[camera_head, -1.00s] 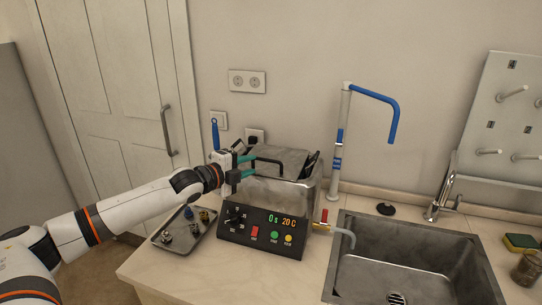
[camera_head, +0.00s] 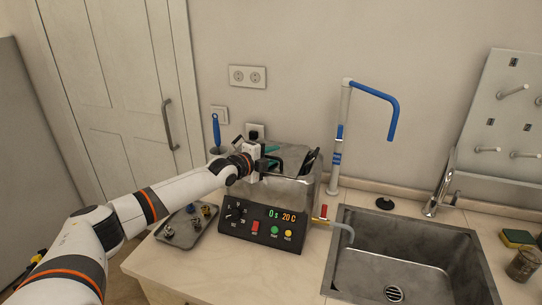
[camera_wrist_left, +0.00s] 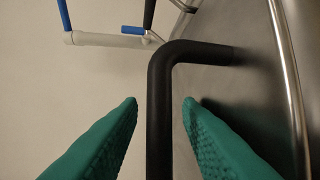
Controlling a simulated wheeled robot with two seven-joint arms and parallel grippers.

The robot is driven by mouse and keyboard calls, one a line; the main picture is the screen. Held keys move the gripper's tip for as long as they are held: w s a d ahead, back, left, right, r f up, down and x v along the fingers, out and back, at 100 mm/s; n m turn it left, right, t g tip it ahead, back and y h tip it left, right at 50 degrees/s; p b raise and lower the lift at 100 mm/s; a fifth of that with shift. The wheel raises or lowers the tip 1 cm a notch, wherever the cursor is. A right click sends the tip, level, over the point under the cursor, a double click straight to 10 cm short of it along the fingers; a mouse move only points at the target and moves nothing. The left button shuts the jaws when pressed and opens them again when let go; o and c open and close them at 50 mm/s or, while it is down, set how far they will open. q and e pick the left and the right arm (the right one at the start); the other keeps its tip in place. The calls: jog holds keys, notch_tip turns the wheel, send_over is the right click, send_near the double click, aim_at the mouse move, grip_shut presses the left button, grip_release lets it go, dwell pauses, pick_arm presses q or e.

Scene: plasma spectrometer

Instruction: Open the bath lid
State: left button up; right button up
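The bath (camera_head: 262,230) is a grey metal box with a black control panel, on the counter. Its grey lid (camera_head: 292,153) appears down on top, partly hidden by my gripper. The lid has a black bar handle (camera_head: 282,162). My left gripper (camera_head: 271,162) is at the handle. In the left wrist view, its green fingers (camera_wrist_left: 160,101) are apart, one on each side of the black handle (camera_wrist_left: 160,110), with a visible gap on both sides. My right gripper is not in view.
A tray (camera_head: 185,240) with small metal parts lies left of the bath. A blue-and-white stand (camera_head: 338,150) rises behind it at right. A tap with a red handle (camera_head: 324,212) juts out beside the sink (camera_head: 400,255). Dark-handled tools (camera_head: 309,162) stand by the lid.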

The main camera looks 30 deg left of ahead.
pick_arm(q)
grip_shut()
jog(key=shift+r, duration=0.1)
